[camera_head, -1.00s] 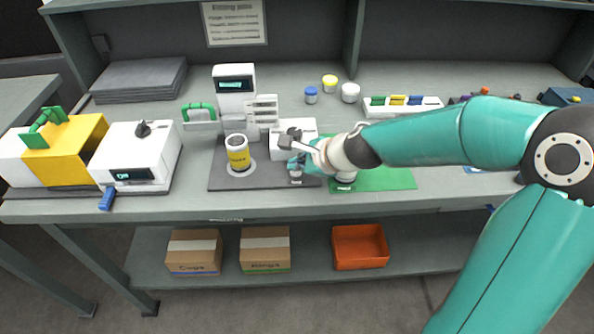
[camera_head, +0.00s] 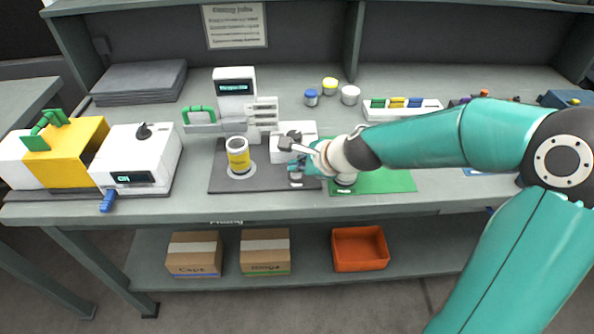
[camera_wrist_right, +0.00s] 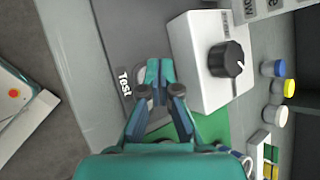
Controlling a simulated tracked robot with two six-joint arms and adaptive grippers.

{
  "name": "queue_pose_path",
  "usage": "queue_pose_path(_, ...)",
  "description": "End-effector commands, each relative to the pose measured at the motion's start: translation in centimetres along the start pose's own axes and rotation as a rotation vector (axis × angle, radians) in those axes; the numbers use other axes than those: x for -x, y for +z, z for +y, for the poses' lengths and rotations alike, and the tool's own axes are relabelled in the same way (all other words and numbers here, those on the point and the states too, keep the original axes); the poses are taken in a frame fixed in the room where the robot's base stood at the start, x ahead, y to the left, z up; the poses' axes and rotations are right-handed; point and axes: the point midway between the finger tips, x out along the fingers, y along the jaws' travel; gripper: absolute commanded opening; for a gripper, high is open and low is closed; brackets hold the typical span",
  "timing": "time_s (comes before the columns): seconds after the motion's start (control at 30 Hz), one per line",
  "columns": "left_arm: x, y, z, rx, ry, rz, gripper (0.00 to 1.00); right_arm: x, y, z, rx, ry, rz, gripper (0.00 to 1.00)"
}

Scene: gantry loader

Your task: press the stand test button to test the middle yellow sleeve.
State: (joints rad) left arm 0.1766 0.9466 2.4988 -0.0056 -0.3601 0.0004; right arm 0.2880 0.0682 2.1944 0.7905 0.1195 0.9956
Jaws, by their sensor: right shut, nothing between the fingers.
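A white sleeve with a yellow band (camera_head: 238,156) stands upright on a round pad on the dark stand mat (camera_head: 225,181), in front of the white stand unit with a lit display (camera_head: 235,86). My right gripper (camera_head: 297,169) is shut and empty, low over the mat's right part. In the right wrist view its closed fingertips (camera_wrist_right: 158,72) point down beside the "Test" label (camera_wrist_right: 124,82). A pale round button (camera_wrist_right: 141,75) shows partly beside the fingertips, which cover the rest. I cannot tell whether they touch it. My left gripper is out of view.
A white box with a black knob (camera_wrist_right: 226,59) stands close beside the right gripper. A green mat (camera_head: 388,180) lies to the right. Blue, yellow and white caps (camera_head: 330,84) stand behind. A white machine (camera_head: 137,157) with a lit display is at left.

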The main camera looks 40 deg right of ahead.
Motion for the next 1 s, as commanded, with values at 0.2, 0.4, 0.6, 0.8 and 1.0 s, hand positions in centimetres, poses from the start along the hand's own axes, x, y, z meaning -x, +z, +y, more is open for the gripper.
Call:
queue_pose_path(0.2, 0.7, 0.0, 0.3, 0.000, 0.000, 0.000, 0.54, 0.6, 0.4, -0.4, 0.000, 0.000, 0.000, 0.00)
queue_pose_path(0.4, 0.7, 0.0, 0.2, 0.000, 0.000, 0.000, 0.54, 0.5, 0.3, -0.4, 0.000, -0.001, 0.000, 0.00)
queue_pose_path(0.6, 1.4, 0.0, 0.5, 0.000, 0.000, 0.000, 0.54, 1.1, 0.7, -0.8, 0.000, -0.001, 0.000, 0.00)
queue_pose_path(0.8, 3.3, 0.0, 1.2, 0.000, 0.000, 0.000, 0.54, 2.5, 1.8, -1.8, 0.000, -0.001, 0.000, 0.00)
queue_pose_path(1.0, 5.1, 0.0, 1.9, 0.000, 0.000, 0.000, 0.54, 3.8, 2.7, -2.8, -0.001, -0.001, 0.000, 0.00)
